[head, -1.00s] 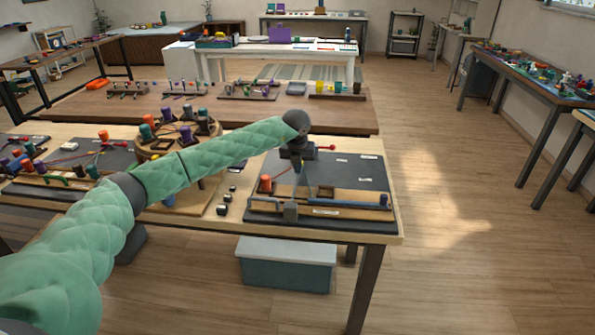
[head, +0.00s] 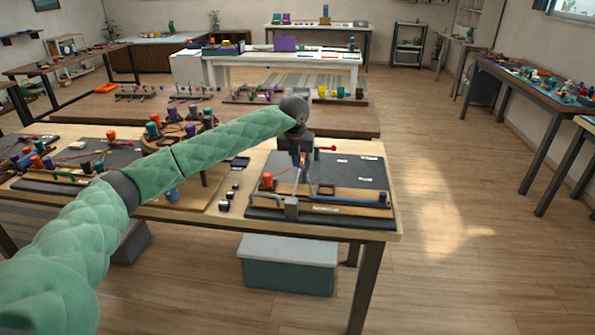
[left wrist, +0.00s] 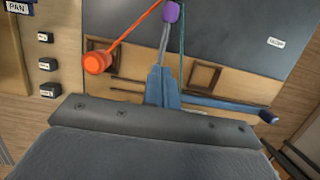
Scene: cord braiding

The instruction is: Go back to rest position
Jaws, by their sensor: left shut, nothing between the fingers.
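My left gripper (head: 302,160) is above the dark braiding board (head: 355,170) on the near table, shut and empty. A purple bobbin (left wrist: 171,12) shows at the top of that view. A grey clamp (head: 291,207) sits at the board's front edge. My right gripper is not in view.
Small black blocks (head: 224,205) lie left of the board. A round wooden stand (head: 155,140) with several bobbins is partly behind my left arm. Another bobbin board (head: 75,162) lies at far left. A grey box (head: 288,265) is under the table. Floor to the right is clear.

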